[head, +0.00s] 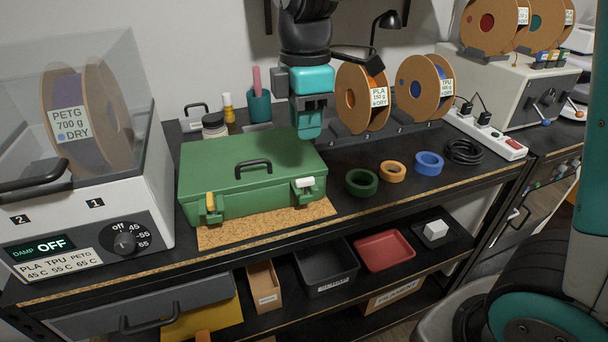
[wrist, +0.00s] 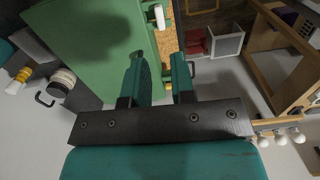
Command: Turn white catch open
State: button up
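A closed green case (head: 240,160) stands on the bench, with a black handle on its lid. The white catch (head: 304,183) is at the right of its front face, its lever lying roughly level. The yellow catch (head: 210,201) is at the left, its lever upright. My gripper (head: 308,132) points down at the case's right rear, apart from the white catch. In the wrist view my gripper (wrist: 160,80) shows a gap between its fingers, with nothing held. There the white catch (wrist: 157,16) is beyond the fingertips at the top, and the yellow catch (wrist: 167,76) shows partly between the fingers.
A cork mat (head: 265,226) lies under the case's front. Green (head: 361,183), orange (head: 392,171) and blue (head: 429,163) tape rolls lie to the right. Filament spools (head: 362,97) stand behind. A dryer box (head: 85,215) stands close at the left. A jar (head: 214,125) is behind the case.

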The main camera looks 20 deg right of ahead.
aim_at(305, 179)
notch_tip(305, 179, down, 11)
jog(key=shift+r, duration=0.15)
